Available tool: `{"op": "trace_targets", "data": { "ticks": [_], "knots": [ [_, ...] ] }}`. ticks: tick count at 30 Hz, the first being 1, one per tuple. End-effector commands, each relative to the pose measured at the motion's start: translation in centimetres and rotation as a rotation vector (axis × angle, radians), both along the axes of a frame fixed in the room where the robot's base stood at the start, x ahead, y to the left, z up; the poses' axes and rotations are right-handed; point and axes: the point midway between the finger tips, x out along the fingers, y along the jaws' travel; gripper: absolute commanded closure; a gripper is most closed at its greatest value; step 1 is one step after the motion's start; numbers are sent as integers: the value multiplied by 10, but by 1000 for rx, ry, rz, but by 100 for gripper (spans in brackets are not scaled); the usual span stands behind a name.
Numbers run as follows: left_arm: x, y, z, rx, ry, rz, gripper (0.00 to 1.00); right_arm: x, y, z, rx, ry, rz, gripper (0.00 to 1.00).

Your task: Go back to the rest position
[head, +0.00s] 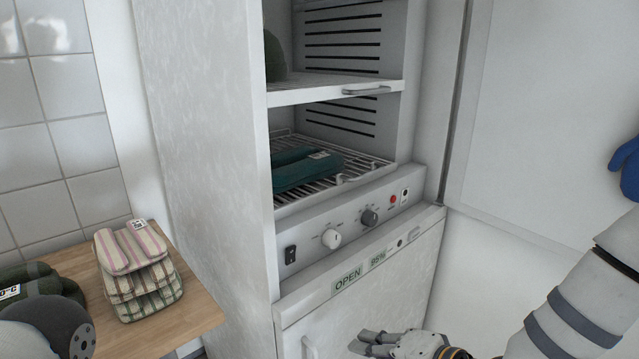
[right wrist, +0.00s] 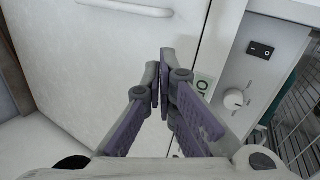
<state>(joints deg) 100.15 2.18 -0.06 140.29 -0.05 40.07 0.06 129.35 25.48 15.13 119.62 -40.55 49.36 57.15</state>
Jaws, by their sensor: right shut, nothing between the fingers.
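My right gripper (head: 366,342) is at the bottom middle of the head view, in front of the lower white door of the cabinet (head: 205,150). In the right wrist view its fingers (right wrist: 159,75) are closed together with nothing between them. The cabinet's lower front and a door handle (right wrist: 125,7) are beyond them. Whether the fingers touch the door cannot be told. My left gripper is not in view; only a rounded part of my left arm shows at the bottom left.
Dark green folded cloths (head: 308,170) lie on a wire rack inside the open cabinet. The control panel (head: 350,225) has knobs and a switch. A blue glove (head: 628,168) is at the right edge.

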Motion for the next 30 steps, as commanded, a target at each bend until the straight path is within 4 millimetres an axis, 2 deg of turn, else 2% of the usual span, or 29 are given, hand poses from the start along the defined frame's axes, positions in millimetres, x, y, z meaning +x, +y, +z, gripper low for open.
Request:
{"op": "trace_targets", "data": {
  "ticks": [1,2,3,5,7,9,12,15,19,30],
  "knots": [
    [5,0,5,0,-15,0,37,-33,0,-31,-95,74,37,100],
    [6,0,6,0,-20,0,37,-56,-3,-51,-160,122,65,100],
    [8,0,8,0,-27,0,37,-87,-8,-76,-243,185,107,100],
    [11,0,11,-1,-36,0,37,-137,-18,-107,-367,281,182,100],
    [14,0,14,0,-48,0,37,-200,-34,-134,-508,394,290,100],
    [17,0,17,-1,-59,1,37,-261,-53,-149,-631,501,408,100],
    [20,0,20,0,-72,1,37,-333,-80,-155,-767,627,572,100],
    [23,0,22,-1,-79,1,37,-378,-100,-151,-848,709,694,100],
    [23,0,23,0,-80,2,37,-402,-111,-148,-887,754,762,100],
    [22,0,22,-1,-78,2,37,-402,-111,-148,-887,754,764,100]
  ]
}}
